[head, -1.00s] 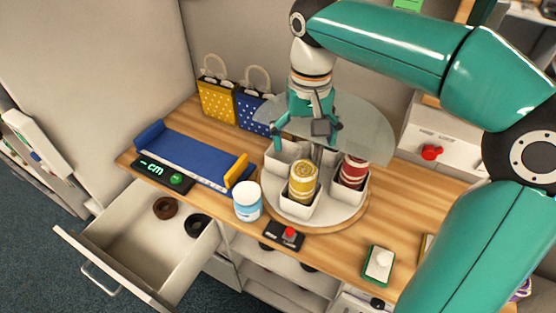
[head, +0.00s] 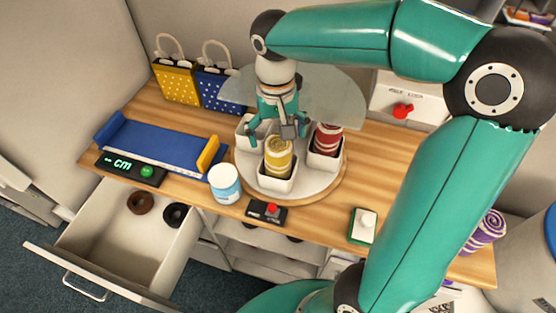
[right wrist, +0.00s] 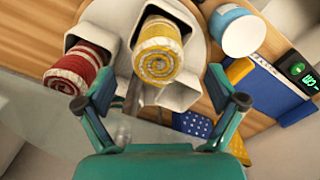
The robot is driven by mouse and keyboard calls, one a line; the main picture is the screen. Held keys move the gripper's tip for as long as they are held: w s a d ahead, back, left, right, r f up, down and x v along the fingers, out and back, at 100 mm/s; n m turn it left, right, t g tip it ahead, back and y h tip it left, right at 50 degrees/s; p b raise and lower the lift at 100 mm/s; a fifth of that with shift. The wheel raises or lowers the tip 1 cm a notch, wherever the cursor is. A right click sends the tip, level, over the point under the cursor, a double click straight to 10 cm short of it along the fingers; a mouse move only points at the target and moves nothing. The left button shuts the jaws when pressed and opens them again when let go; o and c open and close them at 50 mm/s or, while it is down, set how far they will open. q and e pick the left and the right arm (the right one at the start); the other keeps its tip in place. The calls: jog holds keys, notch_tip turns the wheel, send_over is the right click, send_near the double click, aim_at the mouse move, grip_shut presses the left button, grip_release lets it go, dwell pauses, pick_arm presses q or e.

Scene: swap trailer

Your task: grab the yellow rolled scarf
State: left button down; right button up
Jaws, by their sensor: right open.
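The yellow rolled scarf (head: 278,160) stands upright in a white bin at the front of the round turntable (head: 330,190). In the right wrist view the scarf (right wrist: 158,52) shows its spiral end, just beyond the fingertips. My right gripper (head: 280,136) is open and empty, above and slightly behind the scarf in the head view. In the right wrist view its two fingers (right wrist: 160,102) are spread wide, with the scarf's end lying between their lines. I cannot tell whether they touch anything. My left gripper is not in view.
A red rolled scarf (head: 326,141) stands in the bin to the right. A white jar (head: 224,184) and a red-button box (head: 266,211) stand close by. An open drawer (head: 110,250) is at front left.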

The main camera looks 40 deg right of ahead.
aim_at(278, 143)
jog(key=shift+d+f+p, duration=0.1)
jog(key=shift+f+p, duration=0.35)
jog(key=shift+f, duration=2.2)
jog(key=c, duration=1.6)
jog(key=shift+c, duration=0.3)
jog(key=shift+r, duration=0.15)
